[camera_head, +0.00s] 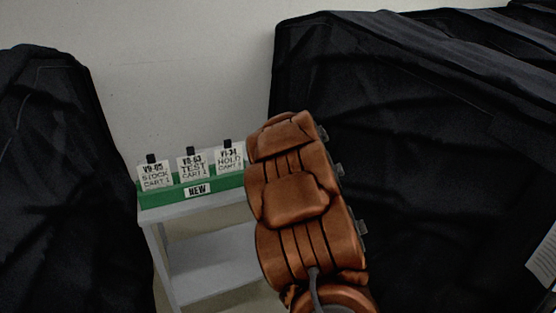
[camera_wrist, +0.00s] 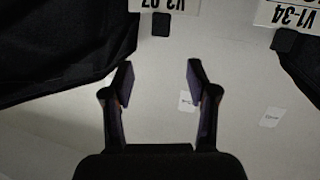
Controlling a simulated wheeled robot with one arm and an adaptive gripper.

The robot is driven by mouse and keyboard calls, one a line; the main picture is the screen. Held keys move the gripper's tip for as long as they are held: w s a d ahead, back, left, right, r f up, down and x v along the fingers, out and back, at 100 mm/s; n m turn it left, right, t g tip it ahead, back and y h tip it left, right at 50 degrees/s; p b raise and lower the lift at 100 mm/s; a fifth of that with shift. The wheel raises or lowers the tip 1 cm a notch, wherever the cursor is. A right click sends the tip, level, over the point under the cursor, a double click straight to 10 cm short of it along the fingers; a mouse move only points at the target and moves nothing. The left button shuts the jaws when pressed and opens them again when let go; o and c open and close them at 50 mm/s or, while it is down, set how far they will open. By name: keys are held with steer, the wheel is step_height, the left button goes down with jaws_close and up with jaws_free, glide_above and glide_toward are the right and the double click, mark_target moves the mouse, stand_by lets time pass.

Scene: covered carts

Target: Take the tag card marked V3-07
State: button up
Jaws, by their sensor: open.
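A white tag card (camera_wrist: 180,4) is upside down at the top edge of the wrist view, partly cut off; its marking appears to read V3-07. A black clip (camera_wrist: 161,24) is on it. My gripper (camera_wrist: 160,78) is open and empty, its two fingers apart, with the card beyond the fingertips and not between them. In the head view my brown arm covers the right part of the card rack, and neither this card nor my gripper can be made out there.
A green rack (camera_head: 160,197) labelled NEW on a grey stand holds cards V0-05 (camera_head: 156,176), V0-63 (camera_head: 194,167) and V1-34 (camera_head: 229,158). V1-34 also shows in the wrist view (camera_wrist: 288,15). Black-covered carts stand left (camera_head: 50,170) and right (camera_head: 440,150).

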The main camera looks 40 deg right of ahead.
steer(key=d+f+t+y, duration=0.1)
steer(key=w+d+f+n+t, duration=0.1)
steer(key=w+d+f+t+y, duration=0.1)
steer(key=t, duration=0.1)
steer(key=shift+d+y+b, duration=0.3)
steer(key=shift+d+b, duration=0.05)
steer(key=shift+b, duration=0.05)
steer(key=shift+p+x, duration=0.75)
steer(key=shift+x, duration=2.7)
steer(key=shift+w+f, duration=0.1)
steer(key=shift+w, duration=0.25)
steer(key=shift+c, duration=0.4)
jaws_close()
